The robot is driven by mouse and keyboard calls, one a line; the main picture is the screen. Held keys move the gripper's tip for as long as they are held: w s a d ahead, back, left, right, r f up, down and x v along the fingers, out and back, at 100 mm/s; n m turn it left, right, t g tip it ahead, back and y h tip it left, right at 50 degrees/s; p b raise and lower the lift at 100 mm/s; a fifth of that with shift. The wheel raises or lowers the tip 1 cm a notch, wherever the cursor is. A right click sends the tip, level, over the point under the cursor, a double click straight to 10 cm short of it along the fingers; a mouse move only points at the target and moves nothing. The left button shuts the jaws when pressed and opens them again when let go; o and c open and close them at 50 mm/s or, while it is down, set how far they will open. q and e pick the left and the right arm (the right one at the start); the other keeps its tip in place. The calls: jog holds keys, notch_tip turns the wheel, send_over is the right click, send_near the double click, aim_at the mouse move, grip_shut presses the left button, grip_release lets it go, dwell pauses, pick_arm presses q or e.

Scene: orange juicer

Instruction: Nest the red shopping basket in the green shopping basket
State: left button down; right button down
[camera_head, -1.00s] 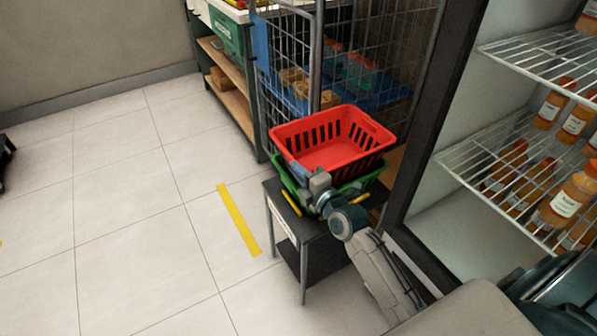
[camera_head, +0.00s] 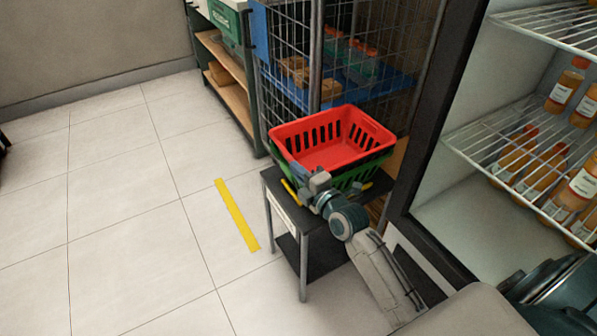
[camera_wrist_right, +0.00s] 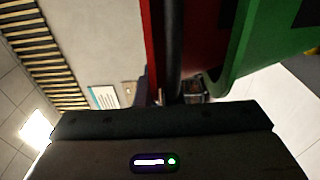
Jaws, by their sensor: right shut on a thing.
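The red shopping basket (camera_head: 325,157) sits inside the top of the green shopping basket (camera_head: 357,177), its rim above the green one. The green basket stands on a small black table (camera_head: 318,240). My right gripper (camera_head: 303,178) is at the near side of the red basket and shut on its wall. In the right wrist view, the red wall (camera_wrist_right: 195,35) and the green wall (camera_wrist_right: 262,45) show close together, with a dark finger against the red. The gripper hides part of the green basket's near side. My left gripper is not in view.
A wire cage (camera_head: 285,90) with blue shelves stands behind the table. A fridge with wire shelves (camera_head: 500,140) and several orange bottles is at the right. The tiled floor (camera_head: 130,200) at the left is clear, with a yellow stripe (camera_head: 237,215).

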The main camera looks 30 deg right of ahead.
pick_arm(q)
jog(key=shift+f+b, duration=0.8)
pick_arm(e)
jog(key=shift+f, duration=0.55)
dwell(0.3)
jog(key=c, duration=1.5)
grip_release()
pick_arm(q)
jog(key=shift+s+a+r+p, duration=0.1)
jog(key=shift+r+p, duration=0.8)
jog(key=shift+p, duration=0.1)
pick_arm(e)
jog(key=s, duration=0.3)
jog(key=s+d, duration=0.1)
jog(key=s, duration=0.6)
jog(key=shift+s+d, duration=0.35)
jog(key=shift+s, duration=0.05)
